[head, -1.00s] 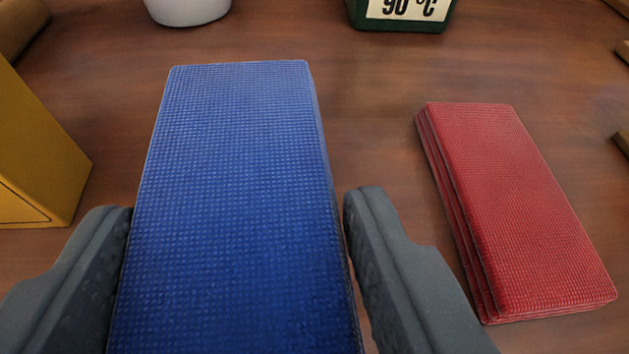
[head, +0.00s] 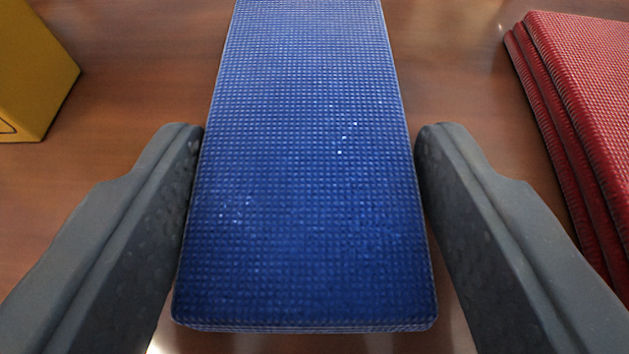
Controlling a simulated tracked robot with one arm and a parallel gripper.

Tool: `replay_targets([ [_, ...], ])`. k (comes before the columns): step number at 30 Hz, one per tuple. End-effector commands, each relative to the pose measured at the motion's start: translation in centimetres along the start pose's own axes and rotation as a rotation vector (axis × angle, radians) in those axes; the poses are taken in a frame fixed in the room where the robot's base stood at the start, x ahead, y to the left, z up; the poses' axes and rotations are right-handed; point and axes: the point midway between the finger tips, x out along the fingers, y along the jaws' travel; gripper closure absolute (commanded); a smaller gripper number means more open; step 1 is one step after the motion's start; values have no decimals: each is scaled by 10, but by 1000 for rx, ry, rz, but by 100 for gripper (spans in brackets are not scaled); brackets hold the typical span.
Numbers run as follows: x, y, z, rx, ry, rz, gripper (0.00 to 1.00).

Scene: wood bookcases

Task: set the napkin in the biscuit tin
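A blue, textured, flat folded piece (head: 305,190) lies lengthwise in the middle of the head view. A red, layered, folded piece (head: 590,80) lies at the right edge, partly cut off. Both look like folded cloth; I cannot tell which is the napkin. My gripper (head: 308,138) is open, with one finger on each side of the blue piece. The fingers are very close to its long edges; I cannot tell whether they touch. No biscuit tin can be made out in the current view.
A yellow box (head: 30,70) stands on the brown wooden surface (head: 130,90) at the upper left. Bare wood shows between the box and the blue piece, and between the blue and red pieces.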

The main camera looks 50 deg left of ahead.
Motion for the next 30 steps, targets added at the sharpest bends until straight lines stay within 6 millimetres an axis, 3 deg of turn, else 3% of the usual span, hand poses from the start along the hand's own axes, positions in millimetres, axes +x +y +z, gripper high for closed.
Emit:
replay_targets([
  [1,0,0,0,0,-1,0,32],
  [2,0,0,0,0,-1,0,24],
  [18,1,0,3,2,0,1,24],
  [30,-66,-6,1,2,-1,3,24],
])
